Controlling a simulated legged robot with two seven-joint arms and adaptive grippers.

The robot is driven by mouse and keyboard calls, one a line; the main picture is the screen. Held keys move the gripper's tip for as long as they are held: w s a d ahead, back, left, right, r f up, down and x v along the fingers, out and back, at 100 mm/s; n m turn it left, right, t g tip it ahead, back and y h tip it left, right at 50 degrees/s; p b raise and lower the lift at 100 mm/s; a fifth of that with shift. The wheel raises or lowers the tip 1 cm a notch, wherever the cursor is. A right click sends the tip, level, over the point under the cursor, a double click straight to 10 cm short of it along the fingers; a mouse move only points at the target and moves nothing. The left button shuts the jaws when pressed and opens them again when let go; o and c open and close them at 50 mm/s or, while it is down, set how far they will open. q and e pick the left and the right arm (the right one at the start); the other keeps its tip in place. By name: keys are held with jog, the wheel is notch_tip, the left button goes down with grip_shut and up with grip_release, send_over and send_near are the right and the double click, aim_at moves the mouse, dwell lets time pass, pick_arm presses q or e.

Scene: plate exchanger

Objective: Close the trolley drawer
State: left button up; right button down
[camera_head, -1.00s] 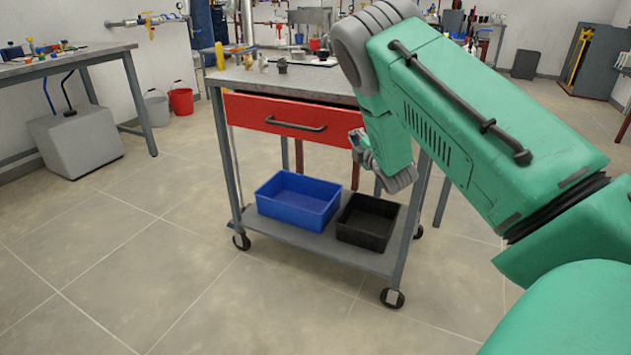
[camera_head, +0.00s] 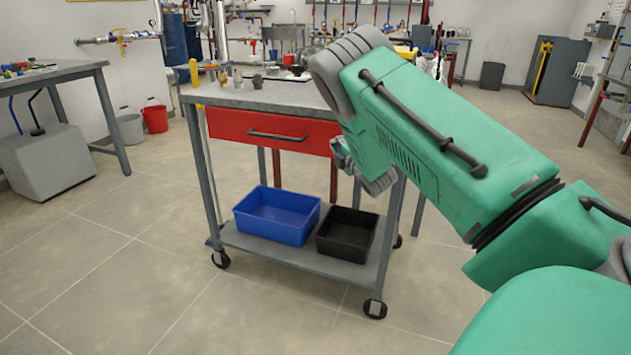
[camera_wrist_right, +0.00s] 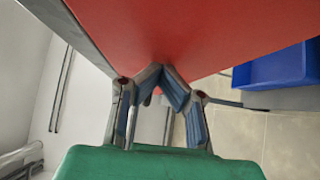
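The trolley (camera_head: 290,92) stands in front of me with a grey top. Its red drawer (camera_head: 228,124), with a dark bar handle (camera_head: 277,136), sits under the top in the head view. The drawer front looks flush or nearly flush with the frame; my arm covers its right end. My right gripper (camera_head: 342,154) is at the right part of the drawer front. In the right wrist view, the gripper (camera_wrist_right: 161,70) has its fingertips together at the lower edge of the red drawer front (camera_wrist_right: 190,30), apparently touching it, with nothing between them. My left gripper is not in view.
The trolley's lower shelf (camera_head: 240,240) holds a blue bin (camera_head: 277,214) and a black bin (camera_head: 346,234). Small fittings (camera_head: 257,80) stand on the top. A workbench (camera_head: 60,72), a red bucket (camera_head: 155,117) and a grey bucket (camera_head: 130,126) are at left. The front floor is clear.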

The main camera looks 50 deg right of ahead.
jog(key=v, duration=1.2)
jog(key=s+a+f+m+g+y+p, duration=0.2)
jog(key=s+a+f+m+g+p, duration=0.25)
jog(key=a+f, duration=0.35)
jog(key=s+a+f+m+g+y+p, duration=0.1)
jog(key=s+a+f+m+g+p, duration=0.3)
jog(key=a+f, duration=0.5)
jog(key=s+a+m+g+y+p, duration=0.3)
jog(key=s+a+g, duration=0.4)
jog(key=s+a, duration=1.1)
jog(key=shift+s+r+m+y, duration=0.15)
jog(key=shift+s+m+y, duration=0.25)
jog(key=shift+s+m, duration=0.5)
jog(key=shift+s+g, duration=0.15)
jog(key=shift+g, duration=0.1)
